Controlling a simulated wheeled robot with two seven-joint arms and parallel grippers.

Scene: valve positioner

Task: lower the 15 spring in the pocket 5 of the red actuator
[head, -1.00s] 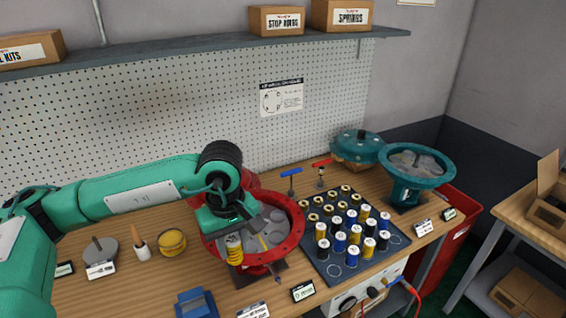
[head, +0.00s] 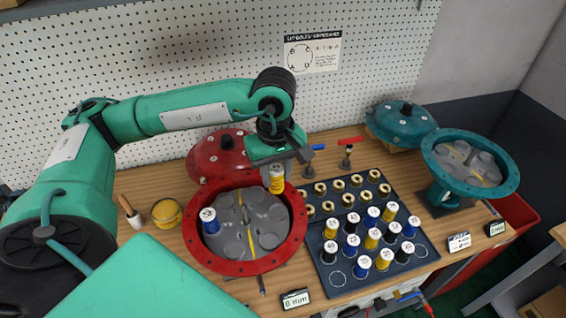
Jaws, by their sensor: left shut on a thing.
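The red actuator (head: 197,252) stands open on the bench, with a grey plate (head: 262,215) of round pockets inside it. A blue spring with a white top (head: 210,220) stands in a pocket at its left side. My left gripper (head: 274,163) is shut on a yellow spring with a white top (head: 277,181), upright at the back right of the actuator, near the rim. The spring's lower end is close to the plate; I cannot tell whether it touches. The numbers on the pockets and springs are too small to read. My right gripper is not in view.
A dark tray (head: 330,279) of yellow, blue and black springs and brass-coloured rings lies to the right. A teal actuator (head: 430,165) stands beyond it. A red cover (head: 205,158) sits behind the red actuator. A yellow tin (head: 166,213) and a brush (head: 131,212) stand left.

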